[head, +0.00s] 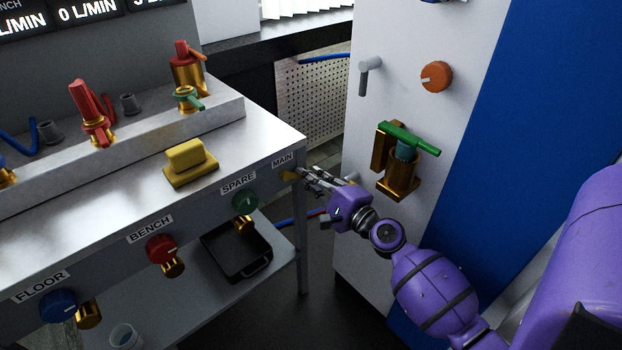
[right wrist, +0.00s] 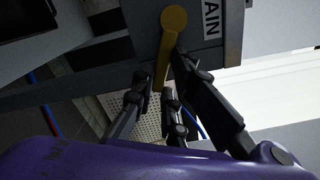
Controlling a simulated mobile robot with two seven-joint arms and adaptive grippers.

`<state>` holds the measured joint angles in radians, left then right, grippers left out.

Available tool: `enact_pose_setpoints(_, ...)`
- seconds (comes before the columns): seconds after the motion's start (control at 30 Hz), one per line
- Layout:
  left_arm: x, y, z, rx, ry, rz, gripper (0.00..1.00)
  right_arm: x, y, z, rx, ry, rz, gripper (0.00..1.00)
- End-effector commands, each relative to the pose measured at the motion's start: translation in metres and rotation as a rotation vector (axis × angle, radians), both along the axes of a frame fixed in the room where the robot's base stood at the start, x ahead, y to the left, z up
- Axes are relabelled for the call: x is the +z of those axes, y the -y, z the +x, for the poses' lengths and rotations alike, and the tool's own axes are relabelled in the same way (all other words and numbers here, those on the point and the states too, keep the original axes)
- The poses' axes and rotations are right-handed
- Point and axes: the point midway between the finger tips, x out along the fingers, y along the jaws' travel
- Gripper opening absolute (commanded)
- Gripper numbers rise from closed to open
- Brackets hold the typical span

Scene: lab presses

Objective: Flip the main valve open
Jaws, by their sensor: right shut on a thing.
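The main valve (head: 288,175) is a yellow lever on the bench's front face, at the right end beside the MAIN label (head: 283,160). In the right wrist view the valve (right wrist: 173,18) shows a round yellow hub with a narrow lever running down from it. My right gripper (head: 306,175) has its fingers on either side of this lever and is shut on it. The fingers (right wrist: 160,80) hide the lever's far end in the right wrist view. My left gripper is not in view.
SPARE (head: 245,201), BENCH (head: 160,248) and FLOOR (head: 58,305) knobs line the front face. A yellow block (head: 188,163) sits on the bench top. A black tray (head: 236,252) lies on the lower shelf. A white cabinet (head: 365,215) with a green-handled valve (head: 408,138) stands at right.

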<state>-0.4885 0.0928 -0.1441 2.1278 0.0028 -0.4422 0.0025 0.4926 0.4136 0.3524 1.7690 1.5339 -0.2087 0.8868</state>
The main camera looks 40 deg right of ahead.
Motion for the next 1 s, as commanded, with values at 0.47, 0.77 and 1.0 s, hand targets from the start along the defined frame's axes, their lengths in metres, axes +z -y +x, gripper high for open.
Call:
enact_pose_setpoints(0.47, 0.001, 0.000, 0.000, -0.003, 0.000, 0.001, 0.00, 0.015, 0.004, 0.000, 0.001, 0.020, -0.250, 0.00)
enact_pose_setpoints(0.77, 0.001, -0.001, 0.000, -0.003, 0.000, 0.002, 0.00, 0.014, 0.004, 0.000, 0.001, 0.020, -0.248, 0.31)
enact_pose_setpoints(1.0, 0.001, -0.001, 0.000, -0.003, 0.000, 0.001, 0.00, 0.014, 0.005, 0.000, 0.000, 0.019, -0.247, 0.31)
